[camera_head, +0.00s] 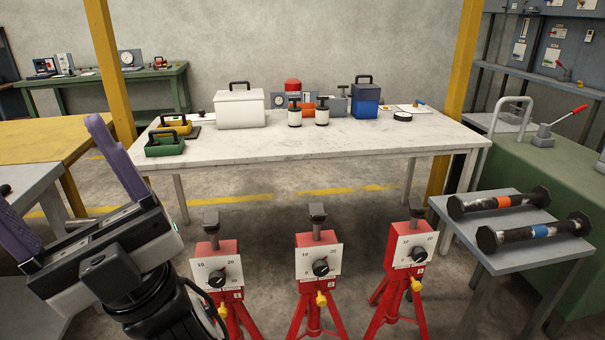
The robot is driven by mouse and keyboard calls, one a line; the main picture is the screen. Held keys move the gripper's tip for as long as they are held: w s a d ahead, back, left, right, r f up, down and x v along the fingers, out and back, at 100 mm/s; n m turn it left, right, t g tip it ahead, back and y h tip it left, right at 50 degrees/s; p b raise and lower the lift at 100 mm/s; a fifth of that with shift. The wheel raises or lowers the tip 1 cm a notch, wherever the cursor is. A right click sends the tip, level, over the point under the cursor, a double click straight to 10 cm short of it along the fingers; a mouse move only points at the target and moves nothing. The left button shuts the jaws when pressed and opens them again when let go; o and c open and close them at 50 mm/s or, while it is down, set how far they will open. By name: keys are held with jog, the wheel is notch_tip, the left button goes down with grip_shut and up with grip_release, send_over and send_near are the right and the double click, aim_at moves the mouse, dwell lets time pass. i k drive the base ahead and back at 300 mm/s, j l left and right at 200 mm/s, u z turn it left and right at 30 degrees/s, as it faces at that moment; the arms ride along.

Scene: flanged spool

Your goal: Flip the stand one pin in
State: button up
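Three red tripod stands stand side by side at the front: a left stand (217,247), a middle stand (318,239) and a right stand (409,229). Each has a grey top head, a white dial plate with a black knob, and a yellow pin knob below: left (222,310), middle (321,299), right (416,285). Small labels under the dials are too small to read, so I cannot tell which is stand one. How far each pin sits in is also unclear. My gripper (68,188), with purple fingers wide apart, is open and empty, left of the stands and clear of them.
Two dark flanged spools, with an orange band (500,202) and a blue band (540,231), lie on a grey side table (497,264) at right. A white workbench (330,145) with boxes and weights stands behind the stands. A grey table edge (30,190) is at left.

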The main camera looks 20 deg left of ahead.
aim_at(222, 311)
jog(key=u, duration=1.25)
jog(key=j+z, duration=0.15)
jog(key=j, duration=0.15)
jog(key=i, duration=0.05)
